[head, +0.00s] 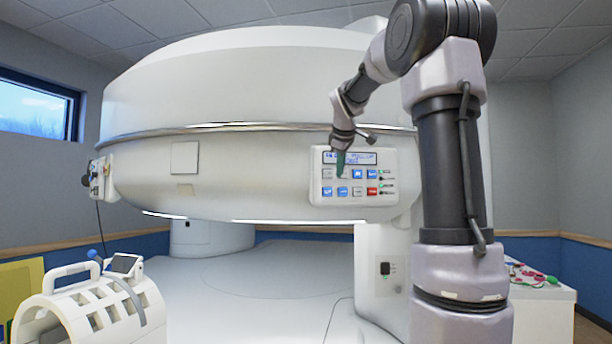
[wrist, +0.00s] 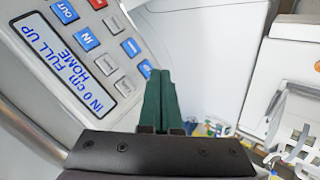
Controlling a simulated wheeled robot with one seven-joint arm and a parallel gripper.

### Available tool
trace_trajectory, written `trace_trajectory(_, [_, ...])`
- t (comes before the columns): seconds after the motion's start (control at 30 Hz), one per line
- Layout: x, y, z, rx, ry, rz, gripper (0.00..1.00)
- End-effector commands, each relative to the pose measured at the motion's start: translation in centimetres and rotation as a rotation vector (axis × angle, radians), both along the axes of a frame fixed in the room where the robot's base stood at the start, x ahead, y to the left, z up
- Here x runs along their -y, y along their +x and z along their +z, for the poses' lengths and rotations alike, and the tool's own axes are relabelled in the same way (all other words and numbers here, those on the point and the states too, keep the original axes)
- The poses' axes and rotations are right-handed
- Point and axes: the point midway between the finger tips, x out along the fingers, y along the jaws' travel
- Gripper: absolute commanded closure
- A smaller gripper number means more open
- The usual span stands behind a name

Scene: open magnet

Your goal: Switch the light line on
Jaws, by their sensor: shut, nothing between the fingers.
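The control panel (head: 317,190) is on the front of the white magnet housing, with a blue display and two rows of grey, blue and red buttons. In the wrist view the panel (wrist: 152,45) is tilted; its display (wrist: 55,62) reads "IN 0 cm FULL UP HOME". An IN button (wrist: 87,38) and an OUT button (wrist: 65,11) are legible. I cannot read which button is the light line. My gripper (head: 340,172) has its green fingers together and empty, in front of the upper row's left half. In the wrist view its tips (wrist: 160,74) appear beside a blue button (wrist: 145,68); contact is unclear.
The magnet housing (head: 250,90) overhangs a white lower base (head: 270,275). A slotted white coil (head: 90,310) stands at the lower left. A white counter (head: 540,305) with small coloured items is at the right, behind my arm.

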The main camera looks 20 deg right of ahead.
Motion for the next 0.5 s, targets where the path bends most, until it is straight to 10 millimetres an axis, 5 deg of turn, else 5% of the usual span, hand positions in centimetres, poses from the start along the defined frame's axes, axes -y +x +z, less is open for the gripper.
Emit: trace_trajectory(0.5, [0.50, 0.91, 0.26, -0.005, -0.035, 0.015, 1.00])
